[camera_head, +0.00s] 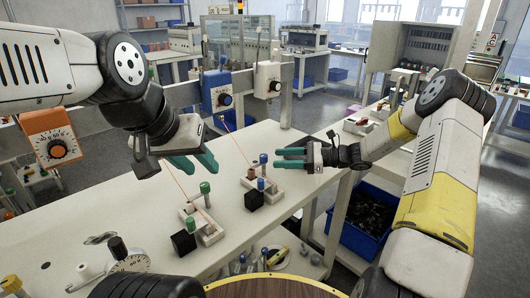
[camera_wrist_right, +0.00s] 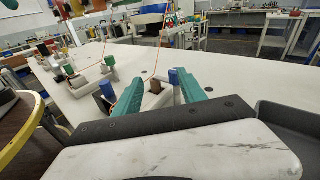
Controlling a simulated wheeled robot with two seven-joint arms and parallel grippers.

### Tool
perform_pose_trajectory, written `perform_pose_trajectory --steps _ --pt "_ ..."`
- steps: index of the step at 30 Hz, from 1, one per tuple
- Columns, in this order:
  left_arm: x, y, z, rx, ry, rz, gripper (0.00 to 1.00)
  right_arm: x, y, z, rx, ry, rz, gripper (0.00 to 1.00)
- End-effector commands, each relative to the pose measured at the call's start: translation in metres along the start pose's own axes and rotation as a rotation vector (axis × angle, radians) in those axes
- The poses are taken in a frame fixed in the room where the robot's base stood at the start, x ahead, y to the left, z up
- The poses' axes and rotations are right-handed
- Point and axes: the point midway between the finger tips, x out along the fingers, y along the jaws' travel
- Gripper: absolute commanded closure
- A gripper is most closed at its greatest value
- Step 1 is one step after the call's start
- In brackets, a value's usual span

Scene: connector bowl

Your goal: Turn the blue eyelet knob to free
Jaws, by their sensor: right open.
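Two blue-topped posts stand at the right fixture (camera_head: 271,188) on the white bench. One blue knob (camera_head: 263,159) is at the back, the other (camera_head: 261,184) is nearer, over a black block. I cannot tell which is the eyelet knob. My right gripper (camera_head: 279,158) is open, its teal fingers pointing left just right of the back blue knob. In the right wrist view, a blue knob (camera_wrist_right: 174,77) shows beside the right fingertip, and another blue knob (camera_wrist_right: 106,89) is left of the fingers. My left gripper (camera_head: 206,164) is open and empty above the bench.
A second fixture with a green knob (camera_head: 205,187) and black block (camera_head: 183,242) stands left of the first. Blue (camera_head: 217,93), white (camera_head: 267,79) and orange (camera_head: 50,137) dial boxes hang along the bench's back rail. A blue bin (camera_head: 365,222) is below the bench.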

Motion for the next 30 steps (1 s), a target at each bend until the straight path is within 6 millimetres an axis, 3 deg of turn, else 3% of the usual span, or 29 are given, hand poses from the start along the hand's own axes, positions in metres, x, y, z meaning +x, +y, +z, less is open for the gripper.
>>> perform_pose_trajectory --steps 3,8,21,30 --pt "0.000 0.000 0.000 0.000 0.000 0.000 0.64 -0.004 -0.015 -0.015 0.077 -0.073 -0.056 0.51" --pt "0.000 0.000 0.000 0.000 0.000 0.000 0.64 -0.003 -0.022 -0.021 0.115 -0.111 -0.084 0.51" --pt "0.000 0.000 0.000 0.000 0.000 0.000 0.64 0.057 -0.028 -0.014 0.115 -0.110 -0.084 0.51" --pt "0.000 0.000 0.000 0.000 0.000 0.000 0.64 0.072 -0.029 -0.013 0.115 -0.108 -0.085 0.51"
